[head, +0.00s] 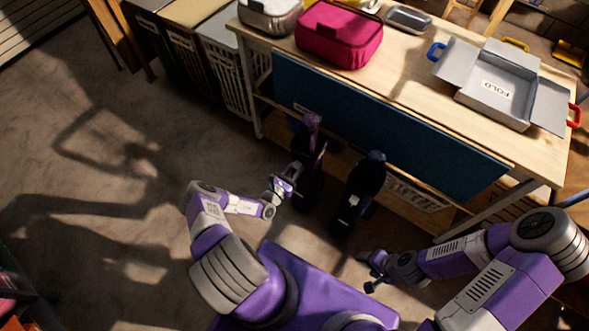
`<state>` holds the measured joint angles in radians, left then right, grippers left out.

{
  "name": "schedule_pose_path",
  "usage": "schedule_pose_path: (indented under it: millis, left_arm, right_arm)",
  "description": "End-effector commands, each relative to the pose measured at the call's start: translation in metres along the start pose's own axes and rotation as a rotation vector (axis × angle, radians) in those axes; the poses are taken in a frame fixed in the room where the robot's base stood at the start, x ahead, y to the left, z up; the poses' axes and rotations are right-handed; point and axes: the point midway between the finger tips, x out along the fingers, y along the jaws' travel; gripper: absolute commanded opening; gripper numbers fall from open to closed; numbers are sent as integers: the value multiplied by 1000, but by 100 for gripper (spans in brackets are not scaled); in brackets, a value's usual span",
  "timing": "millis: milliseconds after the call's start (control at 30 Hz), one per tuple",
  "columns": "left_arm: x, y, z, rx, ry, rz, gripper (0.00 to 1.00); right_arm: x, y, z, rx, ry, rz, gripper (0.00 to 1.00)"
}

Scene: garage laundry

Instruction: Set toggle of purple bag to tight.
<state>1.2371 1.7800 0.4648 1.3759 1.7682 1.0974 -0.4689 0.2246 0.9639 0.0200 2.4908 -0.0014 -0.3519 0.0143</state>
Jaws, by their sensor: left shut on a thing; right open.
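The purple bag (310,158) is tall and dark with a purple gathered top. It stands upright in front of the workbench, near the middle of the head view. My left gripper (292,171) is at its left side, just below the top, shut on a small part there. The toggle itself is too small and too covered by the fingers to make out, so its setting cannot be told. My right gripper (368,271) is open and empty, low in front of the bags and apart from them.
A second dark bag (363,190) with a bluish top and a small white tag stands just right. Behind is the workbench (416,82), with a blue panel (385,122), a pink case (339,36) and an open grey box (497,88). The floor at left is clear.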

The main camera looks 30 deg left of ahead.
Motion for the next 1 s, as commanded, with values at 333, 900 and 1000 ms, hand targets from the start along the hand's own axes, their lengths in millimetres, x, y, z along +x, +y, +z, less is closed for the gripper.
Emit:
schedule_pose_path:
  millis: [333, 900, 1000]
  left_arm:
    - [1, 0, 5, 0, -12, 1, 38]
    - [-12, 1, 3, 0, -5, 2, 62]
    - [-29, 0, 4, -1, -5, 3, 62]
  right_arm:
    - [-1, 0, 0, 0, -1, 0, 62]
    - [-5, -2, 0, 0, 0, 0, 62]
    - [-9, -3, 0, 0, 0, 0, 62]
